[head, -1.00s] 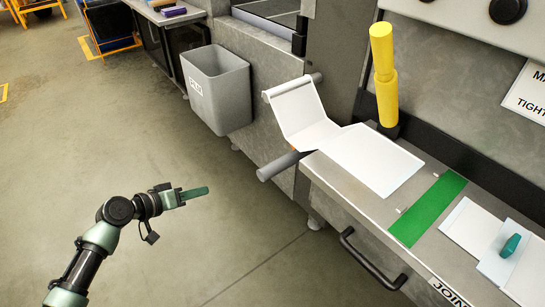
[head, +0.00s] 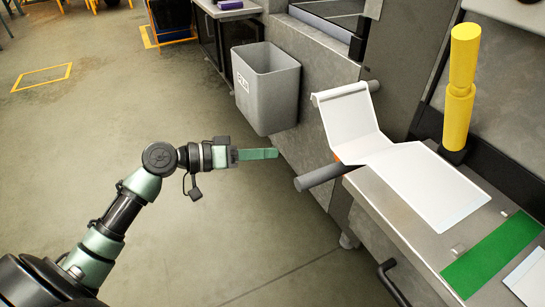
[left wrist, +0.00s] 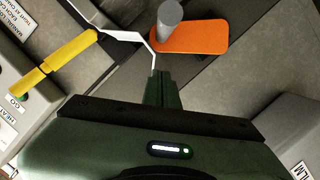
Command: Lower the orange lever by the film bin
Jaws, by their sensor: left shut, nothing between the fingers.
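The orange lever (left wrist: 195,38) shows in the left wrist view as a flat rounded orange piece beside the end of a grey roller. In the head view only a small orange bit (head: 338,157) shows under the white film, by the grey roller (head: 320,176). My left gripper (head: 277,153) is shut and empty, below the bin in the picture and left of the roller, apart from the lever. My right gripper is not in view.
White film (head: 425,180) runs from the roller onto the machine's table. A yellow handle (head: 460,90) stands upright behind it. A green strip (head: 492,254) crosses the table. Open floor lies left of the machine.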

